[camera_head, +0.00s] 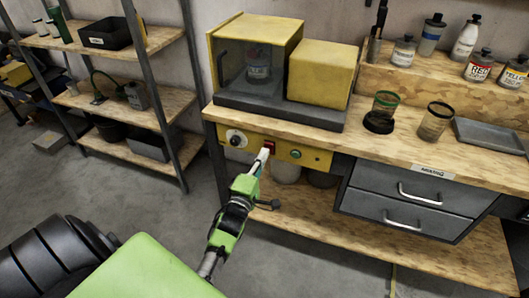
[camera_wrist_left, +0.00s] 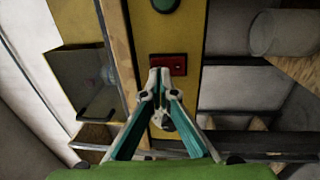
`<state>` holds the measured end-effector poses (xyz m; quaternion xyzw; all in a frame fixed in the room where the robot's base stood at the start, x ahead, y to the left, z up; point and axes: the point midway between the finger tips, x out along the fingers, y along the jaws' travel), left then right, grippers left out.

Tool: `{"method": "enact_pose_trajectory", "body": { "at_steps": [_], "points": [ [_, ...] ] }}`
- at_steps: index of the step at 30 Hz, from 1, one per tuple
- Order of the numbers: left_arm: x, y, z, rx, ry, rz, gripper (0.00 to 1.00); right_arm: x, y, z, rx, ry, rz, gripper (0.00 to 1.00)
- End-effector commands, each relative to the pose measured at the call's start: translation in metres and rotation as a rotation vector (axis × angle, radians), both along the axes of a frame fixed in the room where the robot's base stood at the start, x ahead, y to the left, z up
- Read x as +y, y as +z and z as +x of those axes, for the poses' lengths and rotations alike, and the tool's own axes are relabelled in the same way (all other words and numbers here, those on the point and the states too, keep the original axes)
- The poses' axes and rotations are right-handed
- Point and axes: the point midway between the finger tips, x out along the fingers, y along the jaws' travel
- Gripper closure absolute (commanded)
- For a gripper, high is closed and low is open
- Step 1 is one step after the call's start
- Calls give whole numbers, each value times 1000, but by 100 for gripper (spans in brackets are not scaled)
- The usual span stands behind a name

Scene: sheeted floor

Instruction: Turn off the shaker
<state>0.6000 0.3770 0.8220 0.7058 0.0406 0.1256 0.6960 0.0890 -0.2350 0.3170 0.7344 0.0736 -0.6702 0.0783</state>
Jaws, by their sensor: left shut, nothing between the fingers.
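The shaker (camera_head: 325,72) is a yellow machine with a clear-sided chamber on a dark base, standing on the wooden bench. A bottle (camera_head: 258,66) sits inside the chamber. My right gripper is not in view.
Bottles line a raised shelf (camera_head: 410,80) behind. Drawers (camera_head: 410,195) hang below the bench. A shelving rack (camera_head: 110,80) stands at the left.

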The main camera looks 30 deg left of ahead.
Motion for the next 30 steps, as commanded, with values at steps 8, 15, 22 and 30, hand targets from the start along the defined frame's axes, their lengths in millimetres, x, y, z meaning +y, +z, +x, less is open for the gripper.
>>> {"method": "enact_pose_trajectory", "body": {
  "at_steps": [8, 15, 22, 30],
  "points": [
    [3, 1, 13, 0, 0, 0, 100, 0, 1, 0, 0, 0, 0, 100],
    [3, 1, 13, 0, 0, 0, 100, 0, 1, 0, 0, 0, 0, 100],
    [4, 10, 16, 33, 0, -7, 100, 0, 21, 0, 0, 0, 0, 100],
    [4, 4, 18, 51, 1, -12, 100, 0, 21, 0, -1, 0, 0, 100]
  ]
}}
